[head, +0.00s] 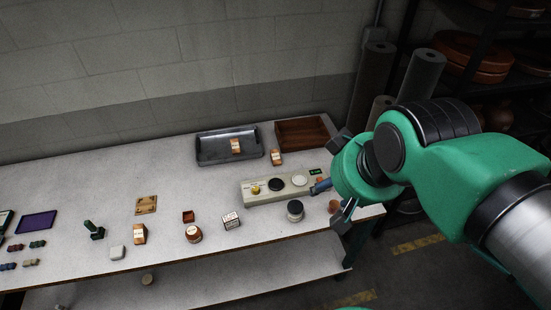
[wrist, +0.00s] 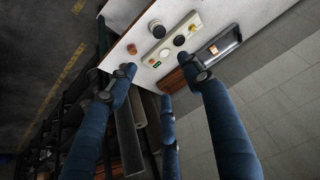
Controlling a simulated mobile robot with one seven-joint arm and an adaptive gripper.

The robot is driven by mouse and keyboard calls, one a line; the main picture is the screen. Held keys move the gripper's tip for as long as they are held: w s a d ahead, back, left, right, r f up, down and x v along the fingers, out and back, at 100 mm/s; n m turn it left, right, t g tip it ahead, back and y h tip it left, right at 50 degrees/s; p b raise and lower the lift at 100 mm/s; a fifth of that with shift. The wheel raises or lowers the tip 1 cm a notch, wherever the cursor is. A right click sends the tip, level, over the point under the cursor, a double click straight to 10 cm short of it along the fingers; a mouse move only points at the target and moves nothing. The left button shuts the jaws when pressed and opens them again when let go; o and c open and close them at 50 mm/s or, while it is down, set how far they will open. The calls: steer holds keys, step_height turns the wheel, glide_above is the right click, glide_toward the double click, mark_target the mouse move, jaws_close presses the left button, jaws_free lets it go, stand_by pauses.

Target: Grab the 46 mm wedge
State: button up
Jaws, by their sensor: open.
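Small orange blocks with pale labels could be wedges, but their size markings are too small to read, so I cannot tell which is the 46 mm one. One orange block (head: 235,146) lies in the grey tray and also shows in the wrist view (wrist: 214,50). Another orange block (head: 277,157) stands just right of the tray, and a third orange block (head: 139,234) stands near the table's front. My gripper (head: 336,182) is open at the table's right end, apart from all these blocks. In the wrist view its fingers (wrist: 158,76) are spread wide with nothing between them.
The grey tray (head: 215,158) and a brown wooden box (head: 301,145) stand at the back. A beige console (head: 254,200) with round knobs lies left of my gripper. A dark-lidded jar (head: 295,212), an orange jar (head: 193,234) and a white labelled box (head: 231,221) stand in front. The table's back left is clear.

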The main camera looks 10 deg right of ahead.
steer(key=w+f+b, duration=0.1)
steer(key=w+f, duration=0.3)
steer(key=w, duration=1)
steer(key=w+f, duration=0.3)
steer(key=w, duration=1)
steer(key=w+d+f+g, duration=0.1)
steer(key=w+f, duration=1.8)
steer(key=f, duration=0.3)
steer(key=shift+d+f+b, duration=0.25)
steer(key=shift+d+b, duration=0.1)
steer(key=shift+b, duration=0.1)
steer(key=shift+w+f, duration=0.1)
steer(key=shift+f, duration=0.05)
